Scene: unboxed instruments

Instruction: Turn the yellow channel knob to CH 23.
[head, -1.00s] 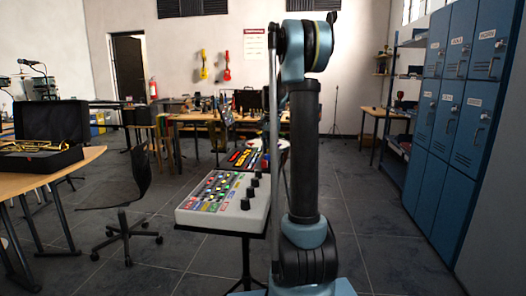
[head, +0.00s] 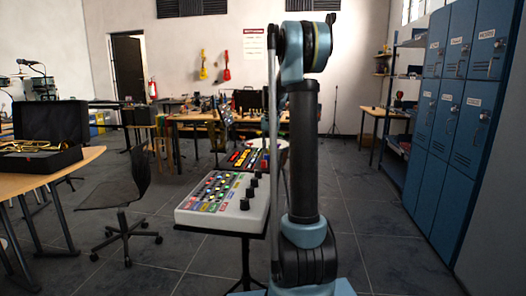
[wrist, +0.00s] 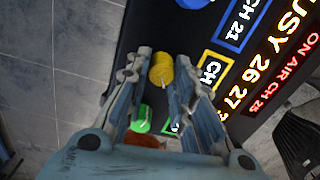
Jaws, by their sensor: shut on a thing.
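The yellow channel knob (wrist: 161,68) sits on a dark panel (wrist: 118,45) in the wrist view. My gripper (wrist: 162,62) is shut on it, one finger at each side. A pale mark shows on the knob's lower part. The yellow-framed label (wrist: 211,72) beside it reads "CH", and its number is hidden by my right finger. A blue knob by the "CH 21" label (wrist: 239,22) lies above. A green knob (wrist: 143,119) lies below, partly behind my gripper. Lit text (wrist: 262,75) includes "ON AIR CH 25" and "BUSY 26 27". In the head view my arm hides my gripper.
A pale mixer console (head: 222,203) on a stand is left of my arm, with a dark panel (head: 247,158) behind it. A chair (head: 125,200) and a table (head: 85,157) with a brass instrument are at left. Blue lockers (head: 455,125) line the right. Floor between is open.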

